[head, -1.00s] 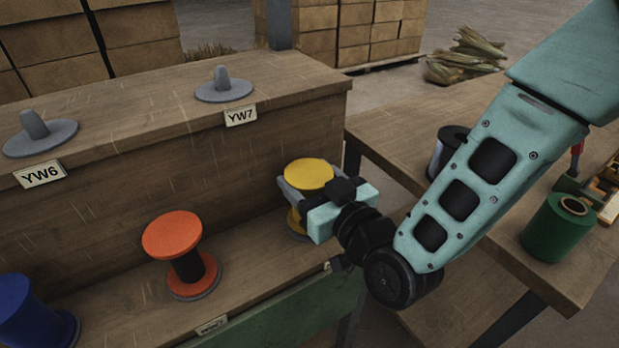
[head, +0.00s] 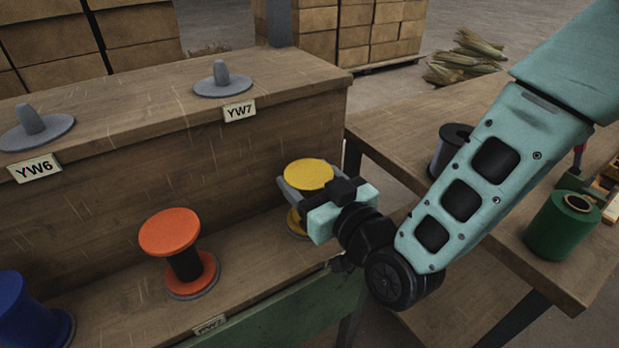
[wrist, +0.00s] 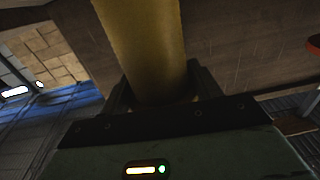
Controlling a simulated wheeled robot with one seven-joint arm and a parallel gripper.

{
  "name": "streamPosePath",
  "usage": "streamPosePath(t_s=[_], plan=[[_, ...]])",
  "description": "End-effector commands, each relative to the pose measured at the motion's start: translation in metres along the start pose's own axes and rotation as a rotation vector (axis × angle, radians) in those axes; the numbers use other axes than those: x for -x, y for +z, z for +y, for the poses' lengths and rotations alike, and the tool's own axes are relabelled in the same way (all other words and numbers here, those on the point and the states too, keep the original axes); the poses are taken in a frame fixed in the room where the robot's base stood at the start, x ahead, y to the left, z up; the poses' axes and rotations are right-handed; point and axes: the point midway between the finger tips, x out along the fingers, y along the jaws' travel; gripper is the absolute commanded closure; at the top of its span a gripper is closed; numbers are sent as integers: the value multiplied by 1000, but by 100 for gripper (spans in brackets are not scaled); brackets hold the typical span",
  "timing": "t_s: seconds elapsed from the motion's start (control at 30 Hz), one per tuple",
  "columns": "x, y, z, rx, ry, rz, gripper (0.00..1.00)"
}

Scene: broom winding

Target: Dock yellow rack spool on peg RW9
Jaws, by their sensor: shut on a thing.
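The yellow spool (head: 308,174) is at the right end of the lower shelf, upright, with its top flange showing. My gripper (head: 305,191) is shut on it from the right, its grey fingers just under the top flange. In the wrist view the yellow spool (wrist: 145,45) stands between the two dark fingers. My gripper hides much of the spool, and I cannot tell whether its foot touches the shelf. No label reading RW9 is legible; one label (head: 209,325) on the lower edge is too oblique to read.
An orange spool (head: 168,232) and a blue spool (head: 25,312) stand on the lower shelf to the left. Empty pegs YW7 (head: 221,78) and YW6 (head: 33,124) are on the upper shelf. Black (head: 449,150) and green (head: 562,226) spools are on the right table.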

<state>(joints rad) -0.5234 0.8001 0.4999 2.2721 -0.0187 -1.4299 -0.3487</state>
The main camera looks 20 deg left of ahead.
Motion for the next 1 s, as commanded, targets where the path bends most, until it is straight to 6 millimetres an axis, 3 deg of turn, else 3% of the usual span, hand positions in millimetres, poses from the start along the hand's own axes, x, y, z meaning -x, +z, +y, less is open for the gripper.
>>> streamPosePath(t_s=[0.17, 0.2, 0.23, 0.57, 1.0], plan=[[0, 4, 0, 0, 0, 1, 62], [0, 4, 0, 0, 0, 1, 35], [0, 4, 0, 0, 0, 1, 28], [2, 4, 0, 0, 0, -1, 28], [34, 5, 0, 0, -1, -1, 28]])
